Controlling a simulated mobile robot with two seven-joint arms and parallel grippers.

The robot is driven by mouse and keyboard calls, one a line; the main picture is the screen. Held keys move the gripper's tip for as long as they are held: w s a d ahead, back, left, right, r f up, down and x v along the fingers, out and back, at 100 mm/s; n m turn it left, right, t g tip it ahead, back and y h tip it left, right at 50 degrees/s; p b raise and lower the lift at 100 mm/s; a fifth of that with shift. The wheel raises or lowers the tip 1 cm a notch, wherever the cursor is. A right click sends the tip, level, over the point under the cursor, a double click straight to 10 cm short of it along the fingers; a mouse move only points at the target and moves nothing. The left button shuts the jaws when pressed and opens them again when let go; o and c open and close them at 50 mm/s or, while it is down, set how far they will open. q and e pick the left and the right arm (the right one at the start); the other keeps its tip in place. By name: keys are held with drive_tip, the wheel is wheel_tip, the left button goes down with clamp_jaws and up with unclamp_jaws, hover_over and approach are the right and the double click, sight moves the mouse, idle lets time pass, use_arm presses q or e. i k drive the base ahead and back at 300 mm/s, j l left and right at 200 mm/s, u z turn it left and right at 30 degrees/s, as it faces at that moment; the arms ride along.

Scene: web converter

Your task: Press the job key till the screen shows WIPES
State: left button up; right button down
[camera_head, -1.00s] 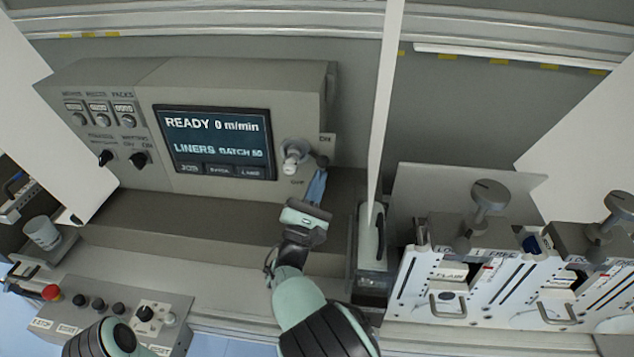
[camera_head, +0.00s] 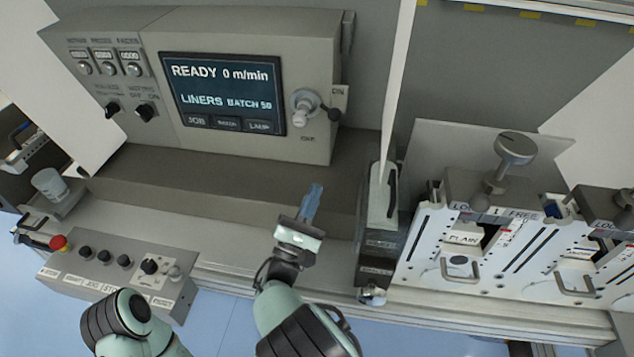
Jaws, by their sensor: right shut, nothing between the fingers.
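The screen (camera_head: 222,92) is lit on the grey console and reads READY 0 m/min, LINERS and BATCH 50. The job key (camera_head: 197,121) is the left one of three keys along the screen's lower edge, marked JOB. My right gripper (camera_head: 312,200) is shut and empty, with its fingertips below and right of the screen, in front of the console's lower ledge and apart from the keys. My left arm (camera_head: 130,320) shows at the bottom left; its gripper is not in view.
A rotary switch (camera_head: 303,106) marked ON and OFF sits right of the screen. A control box (camera_head: 115,272) with knobs and a red button stands at lower left. A thin white upright panel (camera_head: 397,90) and white clamp units (camera_head: 480,250) stand to the right.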

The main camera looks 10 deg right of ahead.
sight(192, 119)
drive_tip(key=k+j, duration=0.8)
drive_tip(key=k, duration=0.05)
